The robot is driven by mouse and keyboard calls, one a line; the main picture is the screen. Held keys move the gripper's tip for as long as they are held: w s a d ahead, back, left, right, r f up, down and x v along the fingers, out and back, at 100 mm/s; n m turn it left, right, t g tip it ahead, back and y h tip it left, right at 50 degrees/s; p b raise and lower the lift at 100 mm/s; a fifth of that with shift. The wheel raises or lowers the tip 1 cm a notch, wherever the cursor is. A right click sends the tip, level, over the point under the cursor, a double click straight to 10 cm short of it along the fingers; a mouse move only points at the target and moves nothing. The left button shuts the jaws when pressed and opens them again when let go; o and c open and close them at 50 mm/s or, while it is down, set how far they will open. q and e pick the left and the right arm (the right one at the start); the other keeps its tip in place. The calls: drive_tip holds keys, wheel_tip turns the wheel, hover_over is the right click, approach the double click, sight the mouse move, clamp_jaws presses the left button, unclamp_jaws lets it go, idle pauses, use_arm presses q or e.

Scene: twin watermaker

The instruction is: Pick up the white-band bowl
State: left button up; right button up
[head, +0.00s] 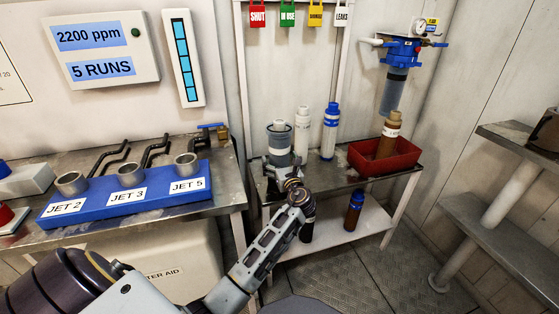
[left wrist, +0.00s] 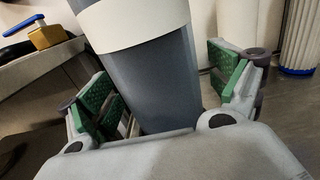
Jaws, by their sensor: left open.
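The white-band bowl (head: 280,136) is a dark grey cylinder standing upright near the left end of the metal bench, with a small white piece showing at its top. In the left wrist view the bowl (left wrist: 155,88) fills the middle, with its broad white band above the finger level. My left gripper (head: 284,165) is at the bowl's near side, low on its body. In the left wrist view its green-padded fingers are open on either side of the bowl, with visible gaps. The bowl's base is hidden behind the gripper's palm. My right gripper is in neither view.
A white cartridge (head: 303,130) and a blue-capped white cartridge (head: 330,132) stand close right of the bowl. A red tray (head: 401,163) holds a brown-capped bottle (head: 389,136). Left are a blue jet rack (head: 125,197) and a yellow valve with blue handle (head: 220,132).

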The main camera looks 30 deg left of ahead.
use_arm(q)
drive_tip(key=shift+a, duration=0.1)
idle(0.4)
drive_tip(key=shift+r, duration=0.1)
drive_tip(key=c, duration=1.4)
